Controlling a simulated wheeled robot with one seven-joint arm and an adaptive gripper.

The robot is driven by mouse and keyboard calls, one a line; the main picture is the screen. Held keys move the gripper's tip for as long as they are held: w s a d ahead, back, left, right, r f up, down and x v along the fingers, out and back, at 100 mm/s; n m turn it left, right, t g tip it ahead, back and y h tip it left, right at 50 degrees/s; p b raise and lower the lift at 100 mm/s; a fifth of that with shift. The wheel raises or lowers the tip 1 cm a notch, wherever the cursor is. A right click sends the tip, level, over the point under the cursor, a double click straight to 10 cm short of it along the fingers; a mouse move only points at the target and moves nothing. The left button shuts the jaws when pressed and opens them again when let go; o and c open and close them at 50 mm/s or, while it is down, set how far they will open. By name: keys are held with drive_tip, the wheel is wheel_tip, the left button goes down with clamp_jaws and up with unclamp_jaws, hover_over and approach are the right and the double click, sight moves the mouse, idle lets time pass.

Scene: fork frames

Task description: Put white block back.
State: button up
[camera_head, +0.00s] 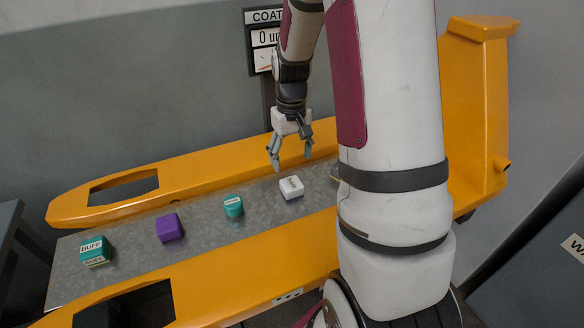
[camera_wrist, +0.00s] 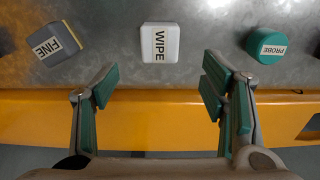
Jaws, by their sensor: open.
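The white block (camera_head: 291,188) sits on the grey metal surface between two orange rails in the head view. In the wrist view the white block (camera_wrist: 160,42) is upright, with a label reading WIPE. My gripper (camera_head: 291,161) points down, just behind the block in the head view. Its two fingers are wide apart in the wrist view (camera_wrist: 160,75), with nothing between them. The block lies beyond the fingertips, roughly centred between them, and is not held.
A grey block labelled FINE (camera_wrist: 55,43) and a teal cylinder labelled PROBE (camera_wrist: 267,45) flank the white block. Further left stand a purple block (camera_head: 169,228) and a teal BUFF block (camera_head: 95,252). The orange rail (camera_head: 200,176) and a sign (camera_head: 263,38) are behind.

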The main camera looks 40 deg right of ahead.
drive_tip(key=s+a+r+n+t, duration=0.1)
drive_tip(key=s+a+r, duration=0.3)
drive_tip(key=a+r, duration=0.25)
drive_tip(key=s+a+r+n+t, duration=0.1)
drive_tip(key=s+a+r, duration=0.3)
drive_tip(key=a+r, duration=0.3)
drive_tip(key=s+a+r, duration=0.2)
drive_tip(key=s+a, duration=0.1)
drive_tip(key=s, duration=0.4)
drive_tip(key=s+a+r+n+t, duration=0.1)
drive_tip(key=s+a+r, duration=0.1)
drive_tip(key=s, duration=0.5)
drive_tip(key=shift+s+a+r, duration=0.25)
drive_tip(key=shift+a+r, duration=0.1)
drive_tip(key=shift+a, duration=0.2)
drive_tip(key=shift+t, duration=0.6)
wheel_tip(320, 180, up, 6)
drive_tip(key=p, duration=0.4)
drive_tip(key=shift+p, duration=0.35)
